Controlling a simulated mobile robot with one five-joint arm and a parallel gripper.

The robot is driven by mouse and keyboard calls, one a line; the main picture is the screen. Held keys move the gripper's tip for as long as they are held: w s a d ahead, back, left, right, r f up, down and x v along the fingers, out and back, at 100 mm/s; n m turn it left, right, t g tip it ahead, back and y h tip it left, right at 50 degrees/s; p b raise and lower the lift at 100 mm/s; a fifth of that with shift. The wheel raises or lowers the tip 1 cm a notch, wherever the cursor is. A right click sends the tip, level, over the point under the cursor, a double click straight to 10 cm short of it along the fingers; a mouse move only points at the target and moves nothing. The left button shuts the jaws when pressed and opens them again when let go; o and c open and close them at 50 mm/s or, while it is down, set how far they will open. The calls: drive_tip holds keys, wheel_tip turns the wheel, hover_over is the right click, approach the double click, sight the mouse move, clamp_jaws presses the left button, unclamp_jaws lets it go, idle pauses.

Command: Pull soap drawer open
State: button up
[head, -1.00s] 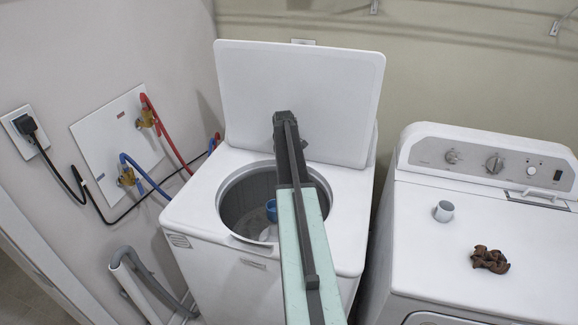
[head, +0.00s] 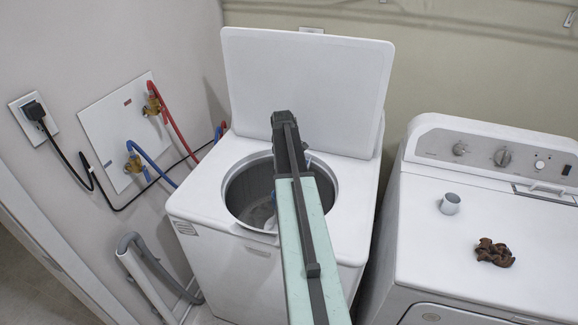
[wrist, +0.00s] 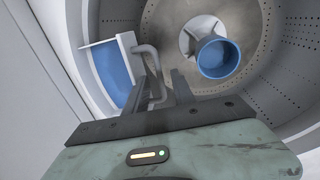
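The soap drawer (wrist: 108,70), a blue panel or tray in a white frame, shows at the upper left of the wrist view, beside the washer's drum. A grey bent handle (wrist: 152,72) stands out at its right side. My gripper (wrist: 157,82) has its two dark fingers apart, with the handle between or just beyond them; contact cannot be made out. In the head view my arm reaches over the open top-loading washer (head: 200,205), and my fingertips and the drawer are hidden behind it.
The metal drum (wrist: 255,85) holds a blue cup-like part (wrist: 218,57) on a white centre piece. The raised lid (head: 310,85) stands behind the opening. A dryer (head: 420,250) to the right carries a small cup (head: 450,203) and a brown crumpled cloth (head: 494,252).

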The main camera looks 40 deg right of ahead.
wheel_tip(320, 180, up, 8)
drive_tip(key=a+p, duration=0.1)
drive_tip(key=p, duration=0.6)
drive_tip(key=shift+s+a+f+p, duration=0.15)
drive_tip(key=shift+s+p, duration=0.2)
